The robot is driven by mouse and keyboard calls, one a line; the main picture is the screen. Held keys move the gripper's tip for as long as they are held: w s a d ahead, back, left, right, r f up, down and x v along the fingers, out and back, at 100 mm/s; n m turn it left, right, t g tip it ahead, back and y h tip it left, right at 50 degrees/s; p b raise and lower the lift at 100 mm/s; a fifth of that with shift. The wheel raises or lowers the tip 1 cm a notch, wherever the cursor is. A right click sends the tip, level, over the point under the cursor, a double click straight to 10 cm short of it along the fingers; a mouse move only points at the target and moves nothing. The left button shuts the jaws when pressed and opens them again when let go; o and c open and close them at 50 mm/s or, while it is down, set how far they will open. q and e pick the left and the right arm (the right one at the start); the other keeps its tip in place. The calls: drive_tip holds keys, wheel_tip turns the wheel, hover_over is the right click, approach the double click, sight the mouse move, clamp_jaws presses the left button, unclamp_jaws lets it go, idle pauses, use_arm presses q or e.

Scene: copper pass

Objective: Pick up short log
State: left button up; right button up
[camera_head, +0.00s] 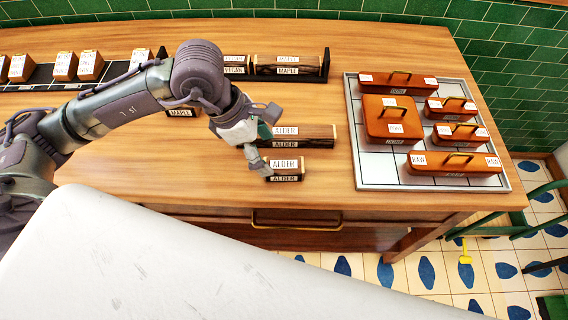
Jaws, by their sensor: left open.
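A short log (286,168) labelled ALDER lies on the wooden counter near its front edge. A longer ALDER log (312,136) lies just behind it. My left gripper (262,152) reaches in from the left and is open at the left ends of these two logs. One fingertip is close to the left end of the short log; I cannot tell whether it touches. The gripper partly covers the left end of the longer log. My right gripper is not in view.
A tray (350,150) with several orange-brown handled boxes stands at the right. A dark rack at the back holds a MAPLE log (288,66) and a PECAN log (236,66). Several small labelled blocks (64,66) stand at the back left. Bare counter lies right of the short log.

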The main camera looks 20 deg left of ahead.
sight(281, 164)
use_arm(q)
drive_tip(key=x, duration=0.2)
drive_tip(key=shift+w+d+f, duration=0.1)
drive_tip(key=shift+w+f, duration=0.2)
drive_tip(key=shift+w, duration=0.05)
drive_tip(key=shift+d+f+p, duration=0.15)
drive_tip(key=shift+f+p, duration=0.15)
drive_tip(key=shift+p, duration=0.1)
drive_tip(key=p+x, duration=0.1)
drive_tip(key=x, duration=0.2)
drive_tip(key=shift+w+f, duration=0.2)
drive_tip(key=shift+f, duration=0.05)
drive_tip(key=shift+w+d+f, duration=0.1)
drive_tip(key=shift+d+f, duration=0.05)
drive_tip(key=shift+f, duration=0.25)
drive_tip(key=shift+c, duration=0.2)
drive_tip(key=shift+r, duration=0.1)
drive_tip(key=c, duration=1.2)
drive_tip(key=shift+c, duration=0.2)
